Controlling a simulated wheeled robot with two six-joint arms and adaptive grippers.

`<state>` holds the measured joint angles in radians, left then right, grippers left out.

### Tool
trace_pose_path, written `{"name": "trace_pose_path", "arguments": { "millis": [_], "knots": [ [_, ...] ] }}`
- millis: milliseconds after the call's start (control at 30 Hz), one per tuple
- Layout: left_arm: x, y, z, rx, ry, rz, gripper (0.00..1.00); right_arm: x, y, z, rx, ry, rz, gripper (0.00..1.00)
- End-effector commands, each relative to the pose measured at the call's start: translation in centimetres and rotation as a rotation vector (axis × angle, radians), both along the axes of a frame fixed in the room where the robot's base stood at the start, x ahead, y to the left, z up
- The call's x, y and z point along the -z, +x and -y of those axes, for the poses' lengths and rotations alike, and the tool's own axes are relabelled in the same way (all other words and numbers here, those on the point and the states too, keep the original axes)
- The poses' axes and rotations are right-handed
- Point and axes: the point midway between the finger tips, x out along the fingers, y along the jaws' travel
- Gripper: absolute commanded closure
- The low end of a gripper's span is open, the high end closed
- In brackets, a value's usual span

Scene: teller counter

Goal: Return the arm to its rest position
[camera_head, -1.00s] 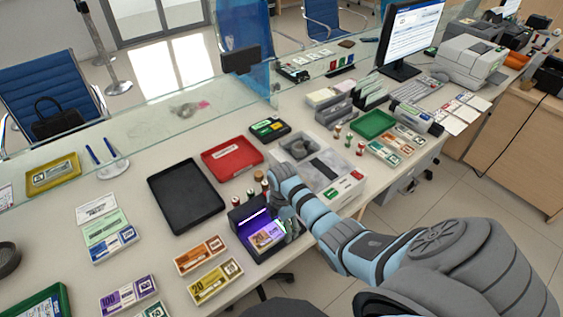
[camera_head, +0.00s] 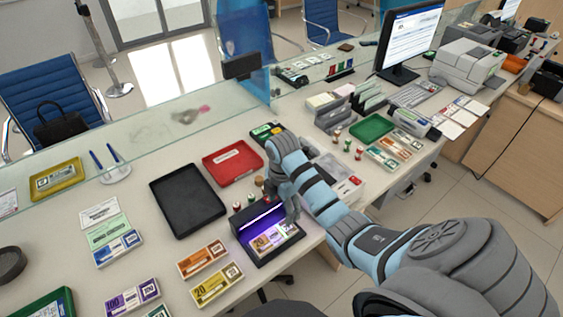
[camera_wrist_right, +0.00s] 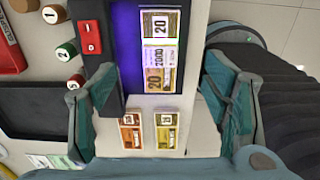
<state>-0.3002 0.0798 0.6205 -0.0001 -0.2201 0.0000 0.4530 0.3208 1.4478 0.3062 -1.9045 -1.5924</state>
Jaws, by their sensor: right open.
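My right arm comes in from the right in the head view. Its gripper (camera_head: 291,206) hangs over the black note checker (camera_head: 246,243) with its purple light. A banknote (camera_head: 275,239) lies on the checker's lit bed. In the right wrist view the two fingers stand wide apart, and the gripper (camera_wrist_right: 158,108) is open with nothing between its fingers. The checker (camera_wrist_right: 104,95) and the banknote (camera_wrist_right: 158,55) lie below it there. The left gripper is not in view.
A black tray (camera_head: 187,201) and a red tray (camera_head: 233,162) lie left of and behind the checker. An orange note bundle (camera_head: 203,258) and a yellow one (camera_head: 217,285) lie in front of it. A glass screen (camera_head: 150,142) runs along the counter. My forearm partly hides a grey-white machine.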

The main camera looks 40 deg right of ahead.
Motion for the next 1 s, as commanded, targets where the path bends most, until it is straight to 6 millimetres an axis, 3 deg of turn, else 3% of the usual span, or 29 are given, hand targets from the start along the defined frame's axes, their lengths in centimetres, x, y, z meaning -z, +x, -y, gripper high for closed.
{"name": "trace_pose_path", "arguments": {
  "millis": [367, 467, 567, 733, 1000],
  "knots": [
    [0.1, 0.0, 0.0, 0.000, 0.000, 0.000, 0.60, 0.1, 0.0, 0.0, 0.000, 0.000, 0.000, 0.30],
    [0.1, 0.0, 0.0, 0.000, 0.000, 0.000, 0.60, 0.8, -0.8, -0.4, 0.042, -0.007, 0.006, 0.30],
    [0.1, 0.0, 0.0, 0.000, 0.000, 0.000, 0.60, 2.8, -3.3, -1.5, 0.200, -0.026, 0.040, 0.30],
    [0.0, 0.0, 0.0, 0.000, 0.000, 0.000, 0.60, 5.2, -9.5, -4.2, 0.598, -0.018, 0.142, 0.30],
    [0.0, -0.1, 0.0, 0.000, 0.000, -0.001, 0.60, 3.7, -17.7, -7.0, 1.158, 0.090, 0.266, 0.30]
  ]
}}
